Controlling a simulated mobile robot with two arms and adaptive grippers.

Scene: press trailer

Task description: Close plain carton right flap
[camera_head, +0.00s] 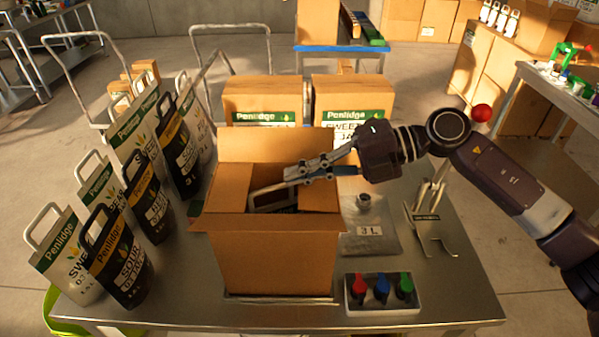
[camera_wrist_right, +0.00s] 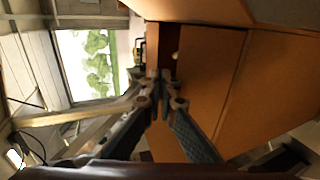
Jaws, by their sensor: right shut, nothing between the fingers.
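The plain carton (camera_head: 272,265) stands open near the middle of the metal table. Its back flap (camera_head: 275,146) stands up, and its front flap (camera_head: 265,223) juts out towards me. The left flap (camera_head: 229,187) shows at the left of the opening. A right-side panel (camera_head: 320,197), seemingly the right flap, shows below my gripper. A dark, pale-edged item (camera_head: 272,198) is partly visible inside. My right gripper (camera_head: 288,173) is shut and empty over the opening. In the right wrist view its closed fingertips (camera_wrist_right: 162,88) are beside brown cardboard (camera_wrist_right: 204,75); contact is unclear. My left gripper is out of view.
Several pouches (camera_head: 125,250) line the table's left side. Two Penlidge cartons (camera_head: 262,95) stand behind. A clear 3 L pouch (camera_head: 369,238), a metal stand (camera_head: 431,232) and a white tray of coloured taps (camera_head: 383,308) lie to the right.

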